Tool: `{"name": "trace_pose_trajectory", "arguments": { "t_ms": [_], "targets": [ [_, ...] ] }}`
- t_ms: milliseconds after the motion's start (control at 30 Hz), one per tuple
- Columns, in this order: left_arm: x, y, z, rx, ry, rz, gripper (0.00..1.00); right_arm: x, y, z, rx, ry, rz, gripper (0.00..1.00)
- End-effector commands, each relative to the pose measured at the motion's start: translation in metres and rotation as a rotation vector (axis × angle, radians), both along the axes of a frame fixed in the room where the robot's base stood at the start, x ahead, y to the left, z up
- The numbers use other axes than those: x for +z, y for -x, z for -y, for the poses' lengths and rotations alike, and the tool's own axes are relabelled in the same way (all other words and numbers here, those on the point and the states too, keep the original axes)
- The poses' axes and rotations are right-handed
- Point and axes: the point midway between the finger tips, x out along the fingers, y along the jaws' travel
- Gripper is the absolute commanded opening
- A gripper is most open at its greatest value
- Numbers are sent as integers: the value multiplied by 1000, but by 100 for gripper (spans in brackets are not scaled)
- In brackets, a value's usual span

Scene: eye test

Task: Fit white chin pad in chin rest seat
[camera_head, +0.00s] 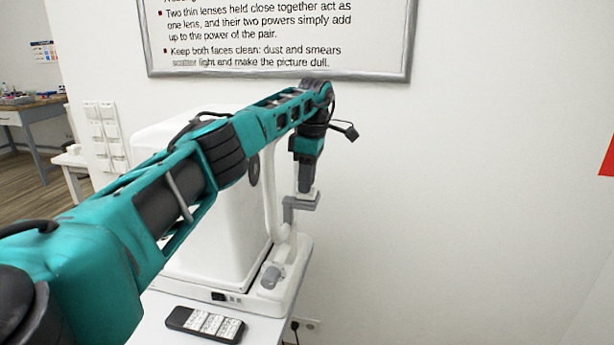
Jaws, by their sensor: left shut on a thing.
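My left arm reaches across from the left to the white eye-test machine (225,235) on the table. My left gripper (306,186) points down at the machine's right side, shut on a small pale thing that looks like the white chin pad. The pad is mostly hidden by the fingers, and its outline is too small to make out. Directly beneath is a grey bracket (297,205), seemingly the chin rest seat, on the machine's upright. I cannot tell whether the pad touches the seat or is just above it. My right gripper is not in view.
A dark remote with white labels (206,325) lies on the white table (262,331) in front of the machine. A framed text board (280,74) hangs on the wall behind. A wooden workbench (33,112) stands far left.

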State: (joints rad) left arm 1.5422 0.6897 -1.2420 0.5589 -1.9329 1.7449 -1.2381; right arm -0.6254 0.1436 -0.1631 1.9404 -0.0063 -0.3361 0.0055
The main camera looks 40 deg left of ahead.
Motion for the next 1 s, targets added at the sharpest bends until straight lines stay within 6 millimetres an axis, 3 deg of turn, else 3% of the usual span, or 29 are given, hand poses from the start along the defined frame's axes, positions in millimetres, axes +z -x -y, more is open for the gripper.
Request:
{"name": "trace_pose_trajectory", "arguments": {
  "t_ms": [500, 533, 800, 1000],
  "targets": [
    [-7, 0, 0, 0, 0, 1, 0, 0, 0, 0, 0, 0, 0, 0],
    [-7, 0, 0, 0, 0, 1, 33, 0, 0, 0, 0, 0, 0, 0],
    [-6, 0, 0, 0, 0, 1, 59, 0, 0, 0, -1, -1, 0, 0],
    [-6, 0, 0, 0, 0, 1, 60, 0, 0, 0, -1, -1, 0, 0]
  ]
}}
